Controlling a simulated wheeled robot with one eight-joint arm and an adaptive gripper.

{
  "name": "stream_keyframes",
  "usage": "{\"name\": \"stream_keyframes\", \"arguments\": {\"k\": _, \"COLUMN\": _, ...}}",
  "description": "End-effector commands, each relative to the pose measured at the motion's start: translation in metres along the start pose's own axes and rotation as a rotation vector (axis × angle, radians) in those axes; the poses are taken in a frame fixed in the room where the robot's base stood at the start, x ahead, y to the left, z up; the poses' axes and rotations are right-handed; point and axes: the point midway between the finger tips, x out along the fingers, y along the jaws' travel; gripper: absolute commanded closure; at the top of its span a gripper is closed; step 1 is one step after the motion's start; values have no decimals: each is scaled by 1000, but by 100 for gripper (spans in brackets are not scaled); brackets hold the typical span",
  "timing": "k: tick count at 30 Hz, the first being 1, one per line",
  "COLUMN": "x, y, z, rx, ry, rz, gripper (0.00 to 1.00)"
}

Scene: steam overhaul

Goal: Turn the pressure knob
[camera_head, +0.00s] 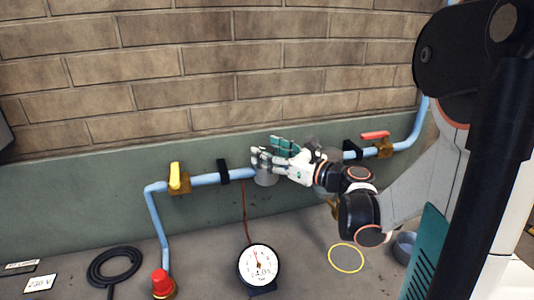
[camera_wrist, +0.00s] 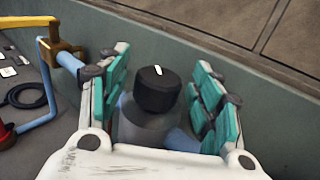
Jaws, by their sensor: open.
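The pressure knob (camera_wrist: 157,90) is a black round cap with a white mark, on top of a grey cylindrical body (camera_wrist: 148,128) on the blue pipe. My gripper (camera_wrist: 162,92) is open, with one teal-padded finger on each side of the knob. Gaps show between the pads and the knob in the wrist view. In the head view my gripper (camera_head: 270,150) is at the pipe by the wall, and it hides the knob. Part of the grey body (camera_head: 265,177) shows below the fingers.
The blue pipe (camera_head: 205,179) runs along the green wall base. It carries a yellow-handled valve (camera_head: 176,178) at left and a red-handled valve (camera_head: 378,138) at right. A round gauge (camera_head: 259,265), a red knob (camera_head: 162,281) and a black hose coil (camera_head: 113,266) are in front.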

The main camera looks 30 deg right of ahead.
Motion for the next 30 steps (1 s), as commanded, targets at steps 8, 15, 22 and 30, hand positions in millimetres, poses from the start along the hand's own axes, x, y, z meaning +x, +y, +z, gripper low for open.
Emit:
{"name": "stream_keyframes", "arguments": {"k": 8, "x": 9, "y": 0, "z": 0, "rx": 0, "ry": 0, "rz": 0, "gripper": 41}}
{"name": "stream_keyframes", "arguments": {"k": 15, "x": 9, "y": 0, "z": 0, "rx": 0, "ry": 0, "rz": 0, "gripper": 61}}
{"name": "stream_keyframes", "arguments": {"k": 22, "x": 9, "y": 0, "z": 0, "rx": 0, "ry": 0, "rz": -1, "gripper": 86}}
{"name": "stream_keyframes", "arguments": {"k": 30, "x": 10, "y": 3, "z": 1, "rx": 0, "ry": 0, "rz": -101, "gripper": 86}}
